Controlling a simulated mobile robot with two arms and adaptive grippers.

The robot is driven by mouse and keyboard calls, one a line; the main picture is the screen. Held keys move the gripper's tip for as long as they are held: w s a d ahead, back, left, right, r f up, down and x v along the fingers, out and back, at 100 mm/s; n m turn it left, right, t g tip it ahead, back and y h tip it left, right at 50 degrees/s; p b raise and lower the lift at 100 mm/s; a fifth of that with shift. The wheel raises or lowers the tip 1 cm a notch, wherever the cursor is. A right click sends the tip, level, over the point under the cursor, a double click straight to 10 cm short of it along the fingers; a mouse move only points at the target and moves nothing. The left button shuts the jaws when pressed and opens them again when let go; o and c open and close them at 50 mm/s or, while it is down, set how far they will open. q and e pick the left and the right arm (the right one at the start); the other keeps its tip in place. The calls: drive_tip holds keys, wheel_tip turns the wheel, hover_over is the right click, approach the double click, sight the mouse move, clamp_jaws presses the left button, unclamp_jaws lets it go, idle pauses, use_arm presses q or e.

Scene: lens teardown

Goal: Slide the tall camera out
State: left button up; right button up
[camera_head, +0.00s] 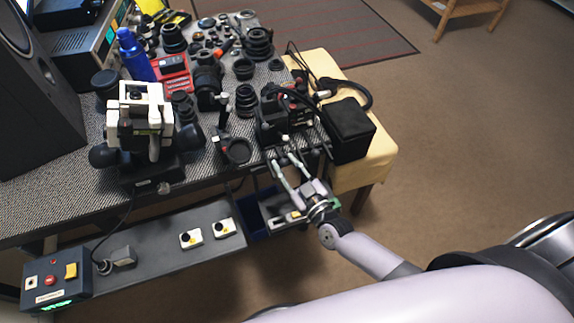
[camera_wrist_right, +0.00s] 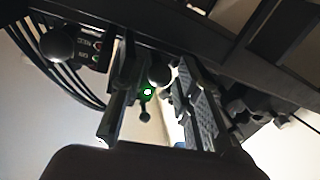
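No object is labelled as the tall camera. The upright black device with red parts (camera_head: 288,105) at the table's right front edge may be it, but I cannot tell for sure. My right gripper (camera_head: 286,160) is at the front edge below this device, fingers pointing toward it. In the right wrist view its two fingers (camera_wrist_right: 160,105) stand apart. A small black round knob (camera_wrist_right: 158,74) shows between the fingers; I cannot see contact. Dark rails cross above the fingers there. My left gripper is not in view.
A black box (camera_head: 349,130) stands on a yellow-covered stand right of the device. Several lenses and a blue bottle (camera_head: 133,55) crowd the grey table. A white-and-black apparatus (camera_head: 142,125) stands at left. A lower shelf (camera_head: 160,250) holds small switches. The right floor is clear.

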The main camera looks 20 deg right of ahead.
drive_tip(key=shift+c, duration=0.3)
clamp_jaws()
idle(0.3)
